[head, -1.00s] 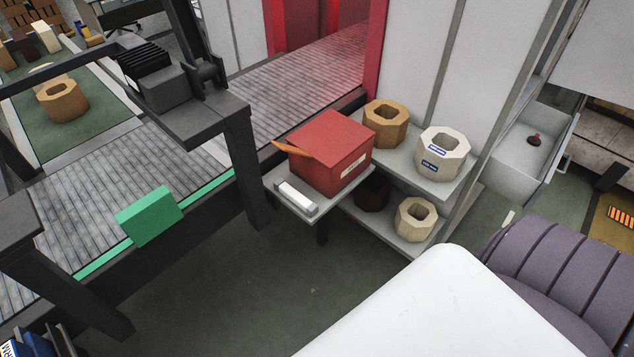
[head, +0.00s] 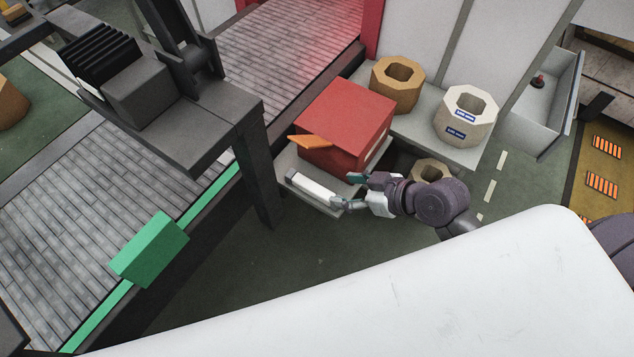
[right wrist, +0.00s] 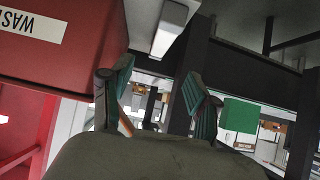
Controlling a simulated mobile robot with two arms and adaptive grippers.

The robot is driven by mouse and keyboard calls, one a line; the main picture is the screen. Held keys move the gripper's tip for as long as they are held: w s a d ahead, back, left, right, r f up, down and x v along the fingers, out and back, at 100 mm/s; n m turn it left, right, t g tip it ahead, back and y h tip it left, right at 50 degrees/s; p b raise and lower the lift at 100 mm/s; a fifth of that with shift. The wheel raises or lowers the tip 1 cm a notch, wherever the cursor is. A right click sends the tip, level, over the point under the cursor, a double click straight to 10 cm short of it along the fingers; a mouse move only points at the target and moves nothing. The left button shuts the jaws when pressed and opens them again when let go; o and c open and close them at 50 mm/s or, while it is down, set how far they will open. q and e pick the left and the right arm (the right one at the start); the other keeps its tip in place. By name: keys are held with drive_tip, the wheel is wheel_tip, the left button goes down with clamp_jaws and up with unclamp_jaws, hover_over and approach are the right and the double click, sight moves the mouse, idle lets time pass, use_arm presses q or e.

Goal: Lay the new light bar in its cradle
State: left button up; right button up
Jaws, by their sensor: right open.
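A short white light bar (head: 312,187) lies on a small grey shelf (head: 288,160), in front of a red box (head: 345,125) with an orange flap. My right gripper (head: 348,190) is open at the right end of the bar, one finger near the box and one by the shelf's front edge. In the right wrist view the bar (right wrist: 169,28) shows beyond the open fingers (right wrist: 158,78), with nothing between them. I cannot tell whether a finger touches the bar. I cannot make out the cradle for certain. My left gripper is out of view.
A conveyor (head: 110,215) with a green side strip (head: 208,195) and a green block (head: 150,248) runs at left. A dark gantry post (head: 258,175) stands close left of the shelf. Octagonal pots (head: 397,85) stand on the shelf behind. The floor in front is clear.

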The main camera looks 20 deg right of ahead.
sight(315, 187)
drive_tip(key=x, duration=0.6)
drive_tip(key=shift+w+a+f+p, duration=0.25)
drive_tip(key=shift+w+p, duration=0.05)
drive_tip(key=shift+p, duration=0.05)
drive_tip(key=x, duration=0.3)
drive_tip(key=shift+w+a+f+p, duration=0.1)
drive_tip(key=shift+w+f+p, duration=0.05)
drive_tip(key=shift+f+p, duration=0.25)
drive_tip(key=shift+w+a+f, duration=0.25)
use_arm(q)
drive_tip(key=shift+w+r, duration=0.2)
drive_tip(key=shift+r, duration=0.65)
use_arm(e)
drive_tip(key=shift+c, duration=1.1)
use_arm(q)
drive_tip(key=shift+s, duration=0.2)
use_arm(e)
clamp_jaws()
